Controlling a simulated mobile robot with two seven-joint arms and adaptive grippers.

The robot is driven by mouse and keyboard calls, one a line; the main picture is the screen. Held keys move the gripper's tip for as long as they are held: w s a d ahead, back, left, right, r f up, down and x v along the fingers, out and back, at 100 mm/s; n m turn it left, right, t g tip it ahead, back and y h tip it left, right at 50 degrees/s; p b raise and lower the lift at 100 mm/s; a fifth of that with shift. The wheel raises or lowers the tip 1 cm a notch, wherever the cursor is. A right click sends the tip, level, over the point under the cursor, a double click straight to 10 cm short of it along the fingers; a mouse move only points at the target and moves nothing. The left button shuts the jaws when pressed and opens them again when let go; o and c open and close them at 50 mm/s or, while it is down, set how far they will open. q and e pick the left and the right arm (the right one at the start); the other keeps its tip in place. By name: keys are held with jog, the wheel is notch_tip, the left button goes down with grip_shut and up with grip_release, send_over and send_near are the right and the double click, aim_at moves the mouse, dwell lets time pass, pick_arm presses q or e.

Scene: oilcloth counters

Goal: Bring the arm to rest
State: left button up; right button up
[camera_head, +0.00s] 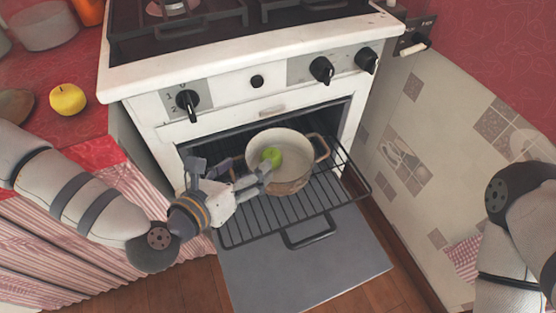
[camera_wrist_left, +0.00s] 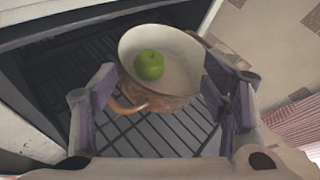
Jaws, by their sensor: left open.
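My left gripper (camera_head: 255,181) is in front of the open oven, beside the left side of a pot (camera_head: 290,183). In the left wrist view its fingers (camera_wrist_left: 158,112) are spread apart with nothing held between them. The pot (camera_wrist_left: 170,100) is cream inside and brown outside, with loop handles, and stands on the pulled-out oven rack. A green apple (camera_head: 271,156) lies inside the pot; it also shows in the left wrist view (camera_wrist_left: 149,65). My right arm shows at the right edge of the head view, but its gripper is out of the picture.
The white stove (camera_head: 225,80) has its oven door (camera_head: 300,265) folded down below the wire rack (camera_head: 240,232). A yellow apple (camera_head: 67,99) and a grey pot (camera_head: 44,27) are on the red counter at left. A tiled panel (camera_head: 440,150) stands to the right.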

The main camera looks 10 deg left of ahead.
pick_arm(q)
jog(key=s+d+f+m+g+h+p, duration=0.1)
jog(key=s+d+f+m+g+p, duration=0.2)
jog(key=s+m, duration=0.55)
jog(key=s+d+f+m+g+h+p, duration=0.1)
jog(key=s+d+f+m+g, duration=0.2)
jog(key=s+m+g, duration=0.35)
jog(key=s+a+m+g+y+p, duration=0.2)
jog(key=s+a+m+g+y, duration=0.1)
jog(key=s+a+m, duration=0.4)
jog(key=s+a+r+m+g+y+p, duration=0.1)
jog(key=s+a+m+g+y+p, duration=0.1)
jog(key=s+a+m, duration=0.5)
jog(key=s+m+g+y, duration=0.1)
jog(key=s+m, duration=0.5)
jog(key=s, duration=0.1)
jog(key=shift+a+r, duration=0.15)
jog(key=shift+r, duration=0.05)
pick_arm(e)
jog(key=w+r+t, duration=0.3)
jog(key=w+r, duration=0.4)
jog(key=r, duration=0.1)
jog(key=shift+w+r, duration=0.4)
jog(key=shift+w, duration=0.1)
